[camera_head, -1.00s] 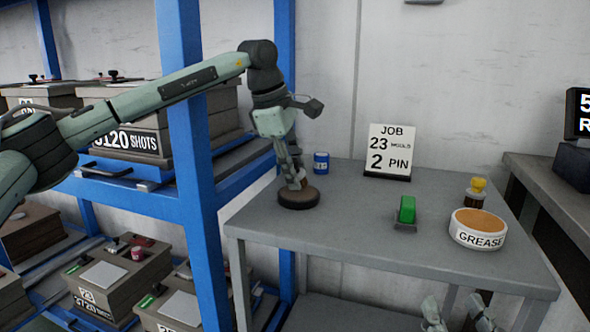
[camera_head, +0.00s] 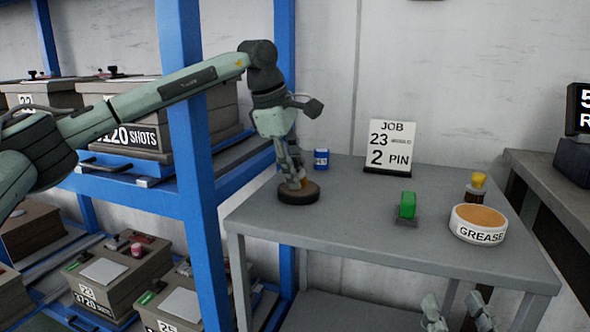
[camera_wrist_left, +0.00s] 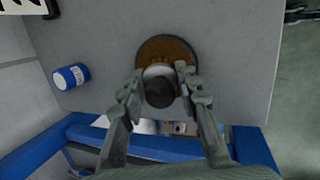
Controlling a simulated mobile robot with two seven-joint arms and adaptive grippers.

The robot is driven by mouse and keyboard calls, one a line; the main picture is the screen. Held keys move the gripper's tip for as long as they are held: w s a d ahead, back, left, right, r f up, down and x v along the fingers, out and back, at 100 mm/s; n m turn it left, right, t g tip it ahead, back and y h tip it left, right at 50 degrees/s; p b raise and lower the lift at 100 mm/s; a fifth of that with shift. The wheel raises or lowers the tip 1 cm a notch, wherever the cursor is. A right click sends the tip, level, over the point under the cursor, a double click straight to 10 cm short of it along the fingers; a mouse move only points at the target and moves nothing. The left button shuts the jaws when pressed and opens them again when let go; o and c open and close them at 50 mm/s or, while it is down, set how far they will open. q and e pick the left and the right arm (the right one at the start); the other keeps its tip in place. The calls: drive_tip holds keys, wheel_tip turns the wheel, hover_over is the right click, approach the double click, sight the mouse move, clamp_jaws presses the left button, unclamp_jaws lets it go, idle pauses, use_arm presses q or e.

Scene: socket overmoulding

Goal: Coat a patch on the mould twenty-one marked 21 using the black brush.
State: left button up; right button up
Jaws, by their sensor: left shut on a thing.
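My left gripper (camera_head: 291,178) points down over the grey bench and is shut on the black brush (camera_wrist_left: 160,92), whose dark round knob and pale collar show between the fingers in the left wrist view. Under it is a dark round base with a brown top (camera_wrist_left: 180,47), standing on the bench (camera_head: 345,225). Whether the brush touches this base is hard to tell. My right gripper (camera_head: 457,308) is at the bottom edge, fingers apart, seemingly empty. Boxy moulds stand on the blue rack at left; one lower mould (camera_head: 105,275) reads 23. I cannot make out a 21.
A blue rack post (camera_head: 195,170) stands between shelf and bench. The bench's front middle is clear.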

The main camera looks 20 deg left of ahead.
sight(295, 158)
idle(0.4)
use_arm(q)
wheel_tip(295, 158, up, 7)
drive_tip(key=p, duration=0.6)
idle(0.8)
